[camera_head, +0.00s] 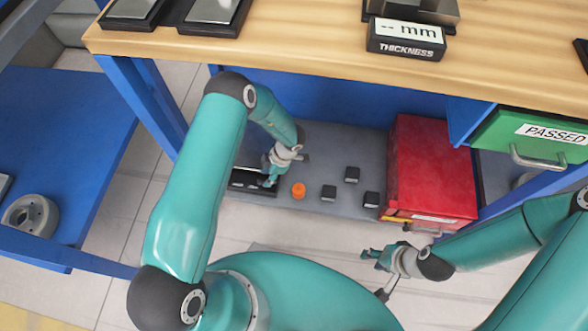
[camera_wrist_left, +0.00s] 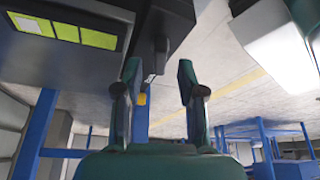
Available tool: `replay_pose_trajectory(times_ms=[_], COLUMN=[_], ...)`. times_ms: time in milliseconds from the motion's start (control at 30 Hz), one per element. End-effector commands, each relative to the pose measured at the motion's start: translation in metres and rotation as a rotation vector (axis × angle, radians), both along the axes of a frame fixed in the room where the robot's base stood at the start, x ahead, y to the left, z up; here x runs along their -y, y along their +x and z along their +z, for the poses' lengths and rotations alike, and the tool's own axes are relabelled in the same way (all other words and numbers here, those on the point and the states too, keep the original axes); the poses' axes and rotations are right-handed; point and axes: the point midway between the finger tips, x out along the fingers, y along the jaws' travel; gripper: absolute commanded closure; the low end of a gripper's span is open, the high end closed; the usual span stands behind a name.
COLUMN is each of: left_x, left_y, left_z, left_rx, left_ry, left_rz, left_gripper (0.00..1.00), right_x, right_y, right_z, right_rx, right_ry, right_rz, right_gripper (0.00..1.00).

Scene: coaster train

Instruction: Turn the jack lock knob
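No part is plainly marked as the jack lock knob. In the left wrist view a dark lever-like piece (camera_wrist_left: 160,50) sticks out from a dark grey unit (camera_wrist_left: 105,65) with yellow-green squares; it may be the knob. My left gripper (camera_wrist_left: 158,76) is open, with a finger on either side of this piece's end; I cannot tell if they touch it. In the head view my left gripper (camera_head: 269,177) is low at a black unit (camera_head: 250,190) on the grey lower shelf, hiding part of it. My right gripper (camera_head: 375,260) hangs away from it, over the floor; its opening is unclear.
An orange knob-like piece (camera_head: 298,191) and several small black blocks (camera_head: 352,174) are on the grey shelf (camera_head: 335,145). A red box (camera_head: 432,170) stands at its right. The wooden tabletop (camera_head: 300,40) overhangs the shelf, with a blue leg (camera_head: 150,105) at left.

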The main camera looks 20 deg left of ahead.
Motion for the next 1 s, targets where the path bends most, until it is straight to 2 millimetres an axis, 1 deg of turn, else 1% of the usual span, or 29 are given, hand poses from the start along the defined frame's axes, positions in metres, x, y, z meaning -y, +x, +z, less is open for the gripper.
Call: replay_pose_trajectory(times_ms=[33, 100, 300, 500, 700, 1000], left_x=[0.004, 0.019, 0.058, 0.087, 0.100, 0.102], left_y=[0.003, 0.012, 0.038, 0.057, 0.066, 0.068], left_z=[0.010, 0.005, 0.005, 0.005, 0.005, 0.005], left_rx=[0.001, 0.001, 0.002, -0.001, -0.001, -0.001], left_ry=[0.001, -0.001, 0.000, 0.000, -0.001, -0.001], left_rz=[-0.002, -0.004, -0.004, -0.002, -0.001, -0.001], left_gripper=[0.60, 0.60, 0.60, 0.60, 0.60, 0.60], right_x=[0.000, 0.000, 0.000, 0.000, 0.000, 0.000], right_y=[0.000, 0.000, 0.000, 0.000, 0.000, 0.000], right_z=[0.000, 0.000, 0.000, 0.000, 0.000, 0.000], right_rx=[0.000, 0.000, 0.000, 0.000, 0.000, 0.000], right_ry=[0.000, 0.000, 0.000, 0.000, 0.000, 0.000], right_rz=[0.000, 0.000, 0.000, 0.000, 0.000, 0.000], right_gripper=[0.60, 0.60, 0.60, 0.60, 0.60, 0.60])
